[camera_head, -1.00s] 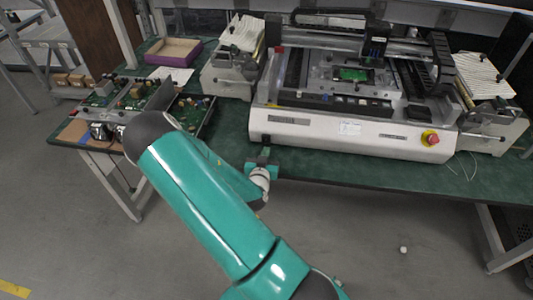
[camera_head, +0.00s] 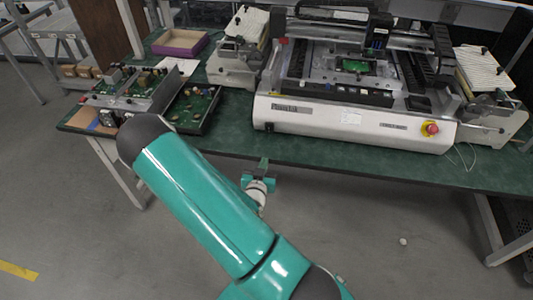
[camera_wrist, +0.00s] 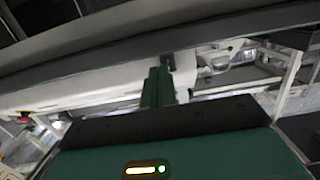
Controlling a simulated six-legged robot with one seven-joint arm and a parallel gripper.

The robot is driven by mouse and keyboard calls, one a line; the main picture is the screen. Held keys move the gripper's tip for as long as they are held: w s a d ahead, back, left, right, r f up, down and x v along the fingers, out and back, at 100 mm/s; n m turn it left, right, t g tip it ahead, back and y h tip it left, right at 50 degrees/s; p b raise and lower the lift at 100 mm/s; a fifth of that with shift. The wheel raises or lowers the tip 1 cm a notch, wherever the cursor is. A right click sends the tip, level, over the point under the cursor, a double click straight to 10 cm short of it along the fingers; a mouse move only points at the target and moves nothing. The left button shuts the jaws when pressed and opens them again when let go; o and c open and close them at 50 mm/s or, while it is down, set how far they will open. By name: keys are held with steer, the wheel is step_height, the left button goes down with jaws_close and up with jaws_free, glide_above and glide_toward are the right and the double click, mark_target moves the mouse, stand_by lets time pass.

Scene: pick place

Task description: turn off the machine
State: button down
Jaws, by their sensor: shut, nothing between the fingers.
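The machine (camera_head: 345,122) is a white and grey bench unit on the green table in the head view. A red button on a yellow base (camera_head: 430,128) is at the right end of its front panel. A green circuit board (camera_head: 355,66) lies inside the machine. My gripper (camera_head: 263,164) is in front of the table's front edge, left of and below the machine, well apart from the red button. In the wrist view my gripper (camera_wrist: 158,85) shows with its fingers together and nothing between them. A small red and yellow spot (camera_wrist: 24,117) shows at the left there.
The green table (camera_head: 330,157) runs across the view. Open trays of circuit boards (camera_head: 195,108) and a purple box (camera_head: 180,42) are at the left. Side units (camera_head: 240,62) flank the machine. The floor in front is mostly clear, with a small white object (camera_head: 403,241).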

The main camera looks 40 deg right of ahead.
steer(key=shift+s+a+f, duration=0.25)
steer(key=shift+s+a, duration=0.6)
steer(key=shift+a, duration=0.2)
steer(key=w+a+r+m+g+y, duration=0.1)
steer(key=w+a+r+g+y, duration=0.1)
steer(key=w+a+r+y, duration=0.35)
steer(key=a+r+n+y, duration=0.5)
steer(key=a+r+y, duration=0.2)
steer(key=a+r, duration=0.8)
steer(key=s+a+r+n+g, duration=0.2)
steer(key=s+r+n, duration=0.4)
steer(key=s+r, duration=0.7)
steer(key=s+a, duration=0.1)
steer(key=s, duration=0.3)
steer(key=shift+s+a+g, duration=0.2)
steer(key=shift+g, duration=0.1)
